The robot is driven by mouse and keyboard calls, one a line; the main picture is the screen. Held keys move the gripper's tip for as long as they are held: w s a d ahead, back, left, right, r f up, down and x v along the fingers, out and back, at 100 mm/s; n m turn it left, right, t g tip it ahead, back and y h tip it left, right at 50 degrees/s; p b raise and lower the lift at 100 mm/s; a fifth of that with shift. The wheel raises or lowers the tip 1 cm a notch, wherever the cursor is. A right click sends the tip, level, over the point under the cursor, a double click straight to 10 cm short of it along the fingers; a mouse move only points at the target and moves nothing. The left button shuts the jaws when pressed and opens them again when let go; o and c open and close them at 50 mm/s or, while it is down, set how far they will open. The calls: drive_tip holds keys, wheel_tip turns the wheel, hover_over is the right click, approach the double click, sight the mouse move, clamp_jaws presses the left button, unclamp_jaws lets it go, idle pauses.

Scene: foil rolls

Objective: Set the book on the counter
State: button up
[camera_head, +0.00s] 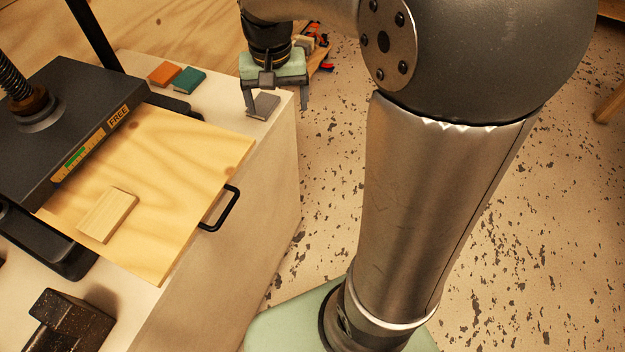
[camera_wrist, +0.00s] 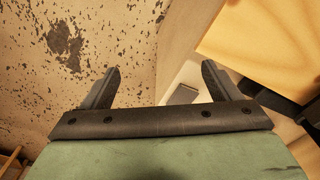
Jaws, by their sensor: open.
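A small grey book (camera_head: 263,105) lies flat on the pale counter (camera_head: 285,135), near its far right corner. My gripper (camera_head: 278,112) is open and empty, fingers pointing down at that corner. The book shows between the fingers, closer to the left one, apart from the right one. In the wrist view my gripper (camera_wrist: 160,67) is open, and the book (camera_wrist: 185,94) shows beside the right finger, partly hidden by the gripper body. An orange book (camera_head: 165,73) and a teal book (camera_head: 188,80) lie on the counter further left.
A dark press (camera_head: 85,95) marked FREE stands on the counter. A dark metal block (camera_head: 65,325) sits at lower left. Speckled floor lies beyond the edge.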

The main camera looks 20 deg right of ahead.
drive_tip(key=s+f+n, duration=0.1)
drive_tip(key=s+f, duration=0.1)
drive_tip(key=s, duration=0.7)
drive_tip(key=s+f+n, duration=0.2)
drive_tip(key=s, duration=0.7)
drive_tip(key=shift+a+f+n, duration=0.25)
drive_tip(key=shift+f+n, duration=0.05)
drive_tip(key=shift+f, duration=0.05)
